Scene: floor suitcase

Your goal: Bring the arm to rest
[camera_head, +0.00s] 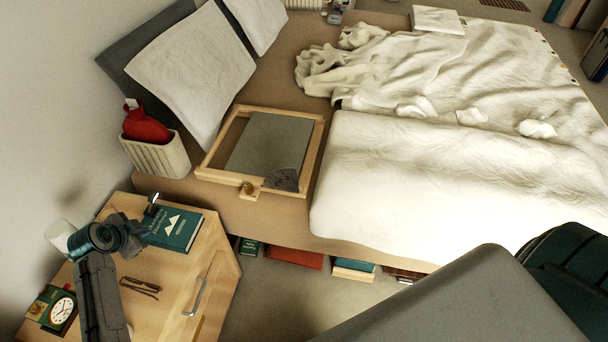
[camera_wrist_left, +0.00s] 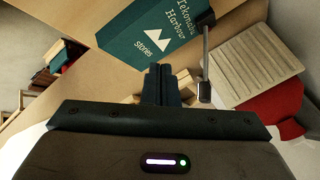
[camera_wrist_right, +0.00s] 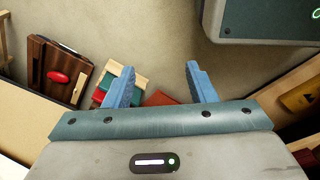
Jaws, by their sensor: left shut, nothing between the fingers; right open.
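My left gripper (camera_head: 138,228) is over the wooden nightstand, near the green book (camera_head: 175,229). In the left wrist view its two fingers (camera_wrist_left: 161,82) are pressed together with nothing between them, and the book (camera_wrist_left: 150,35) lies beyond them. My right gripper (camera_wrist_right: 158,85) shows only in its own wrist view. Its blue fingers are wide apart and empty, above the floor and some books. My right arm's gripper is not visible in the head view.
The nightstand (camera_head: 205,262) also bears glasses (camera_head: 140,288) and a clock (camera_head: 62,309). A ribbed bin (camera_head: 157,157) with a red item stands behind it. A wooden tray (camera_head: 314,150) lies on the bed platform beside white bedding (camera_head: 400,190). Books (camera_head: 293,259) sit low beneath the platform.

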